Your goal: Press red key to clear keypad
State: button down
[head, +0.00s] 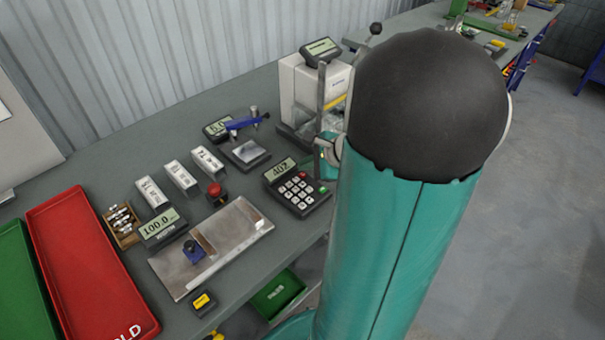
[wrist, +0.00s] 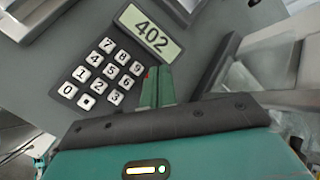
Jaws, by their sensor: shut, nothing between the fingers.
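The keypad (head: 297,187) is a dark unit on the grey bench with white number keys; its display reads 402. It also shows in the wrist view (wrist: 105,75), with the display (wrist: 150,33) at top. My arm hides much of the gripper in the head view.
Left of the keypad are a metal plate (head: 215,250), a red knob (head: 214,190), white boxes (head: 180,175), a 100.0 display (head: 160,226) and a red tray (head: 88,268). A white instrument (head: 300,88) stands behind the keypad. A green bin (head: 278,294) sits below the bench's front edge.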

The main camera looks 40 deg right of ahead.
jog(key=shift+f, duration=0.15)
jog(key=shift+f, duration=0.25)
jog(key=shift+f, duration=0.4)
dwell(0.5)
dwell(0.4)
jog(key=shift+r, duration=0.85)
jog(key=shift+r, duration=2.5)
